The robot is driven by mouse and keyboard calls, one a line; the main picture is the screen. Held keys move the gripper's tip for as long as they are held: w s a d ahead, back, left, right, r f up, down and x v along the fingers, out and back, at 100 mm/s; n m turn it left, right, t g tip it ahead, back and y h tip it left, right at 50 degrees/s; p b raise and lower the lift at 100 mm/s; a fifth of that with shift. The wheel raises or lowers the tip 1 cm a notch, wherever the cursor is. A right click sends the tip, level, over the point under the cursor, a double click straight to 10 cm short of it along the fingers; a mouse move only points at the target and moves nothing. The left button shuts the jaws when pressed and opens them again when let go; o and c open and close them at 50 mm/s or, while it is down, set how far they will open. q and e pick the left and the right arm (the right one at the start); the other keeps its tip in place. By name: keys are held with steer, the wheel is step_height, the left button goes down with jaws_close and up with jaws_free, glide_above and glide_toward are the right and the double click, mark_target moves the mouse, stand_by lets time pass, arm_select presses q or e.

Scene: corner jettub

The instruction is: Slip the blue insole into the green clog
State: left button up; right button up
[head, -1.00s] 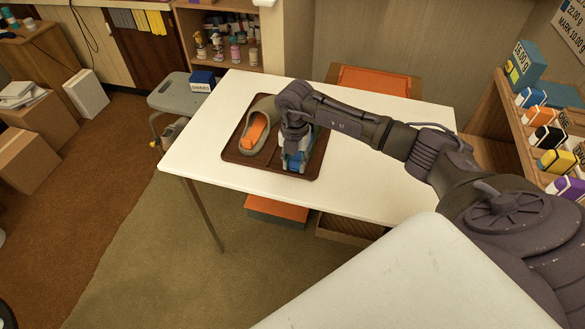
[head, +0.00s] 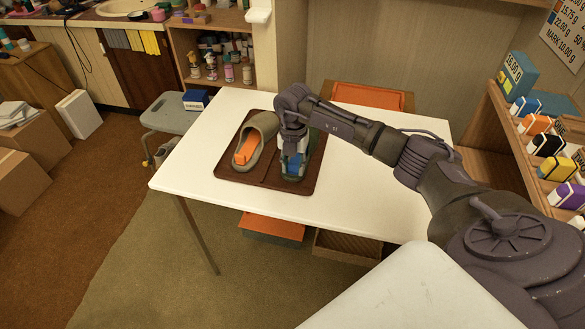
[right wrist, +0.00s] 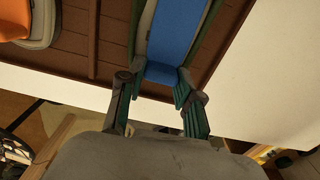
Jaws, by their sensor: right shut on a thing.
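The green clog (head: 293,177) lies on the right side of a brown tray (head: 250,182) on the white table. The blue insole (head: 293,164) is within the clog's outline. In the right wrist view the insole (right wrist: 176,38) runs between the clog's green side walls (right wrist: 139,22). My right gripper (right wrist: 157,92) is shut on the near end of the insole. In the head view my right gripper (head: 292,148) covers part of the clog. I cannot tell whether the insole lies flat on the clog's bottom. My left gripper is not in view.
A beige-olive clog (head: 264,123) with an orange insole (head: 251,149) lies left of the green clog on the same tray. The white table (head: 200,182) is bare around the tray. An orange-topped chair (head: 372,96) stands behind the table, a grey stool (head: 170,117) at left.

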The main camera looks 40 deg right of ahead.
steer(key=o, duration=1)
steer(key=shift+r, duration=0.1)
step_height(320, 180, up, 12)
